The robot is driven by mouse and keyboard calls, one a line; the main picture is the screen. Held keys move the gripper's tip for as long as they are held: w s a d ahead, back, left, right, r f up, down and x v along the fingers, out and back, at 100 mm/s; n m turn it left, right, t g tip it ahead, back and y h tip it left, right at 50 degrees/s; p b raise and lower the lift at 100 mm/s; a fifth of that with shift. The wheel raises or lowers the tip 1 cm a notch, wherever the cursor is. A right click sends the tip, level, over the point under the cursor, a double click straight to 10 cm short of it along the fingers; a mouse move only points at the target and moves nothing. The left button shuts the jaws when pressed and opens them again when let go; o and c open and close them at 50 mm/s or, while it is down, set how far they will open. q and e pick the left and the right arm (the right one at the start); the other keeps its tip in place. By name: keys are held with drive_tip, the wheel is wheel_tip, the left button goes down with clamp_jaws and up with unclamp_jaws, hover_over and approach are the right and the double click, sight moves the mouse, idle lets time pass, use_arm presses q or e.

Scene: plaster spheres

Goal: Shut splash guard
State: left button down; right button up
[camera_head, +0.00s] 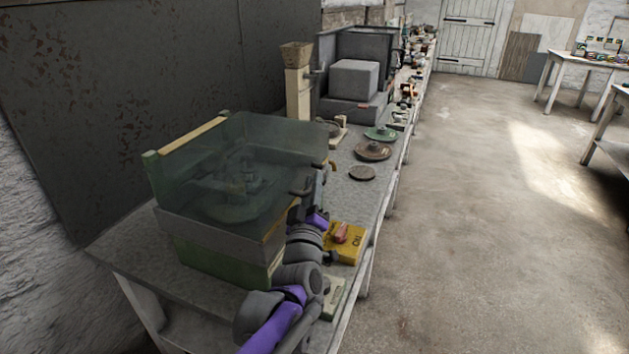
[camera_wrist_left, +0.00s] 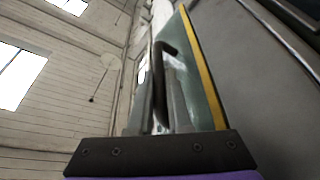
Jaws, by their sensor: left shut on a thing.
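The splash guard (camera_head: 265,150) is a clear greenish panel on the machine with the green-and-grey base (camera_head: 215,255), on the bench at left. A round wheel shows dimly through the panel. My left gripper (camera_head: 308,187) is at the panel's right side, shut on what looks like its dark handle. In the left wrist view the dark hooked handle (camera_wrist_left: 167,47) stands between my fingers, beside the guard's glass with a yellow edge (camera_wrist_left: 207,75). The exact contact is partly hidden by my own arm. My right gripper is not in view.
A yellow box (camera_head: 346,243) with a reddish item on top sits close to my left forearm, near the bench's front edge. Round discs (camera_head: 373,151) and a grey block (camera_head: 353,80) stand farther along the bench. The floor (camera_head: 480,200) to the right is clear.

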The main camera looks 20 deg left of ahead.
use_arm(q)
drive_tip(key=shift+f, duration=0.3)
drive_tip(key=c, duration=1.2)
unclamp_jaws()
drive_tip(key=shift+o, duration=0.4)
drive_tip(key=shift+a, duration=0.1)
drive_tip(key=v, duration=1.1)
drive_tip(key=shift+p, duration=0.3)
drive_tip(key=shift+w, duration=0.1)
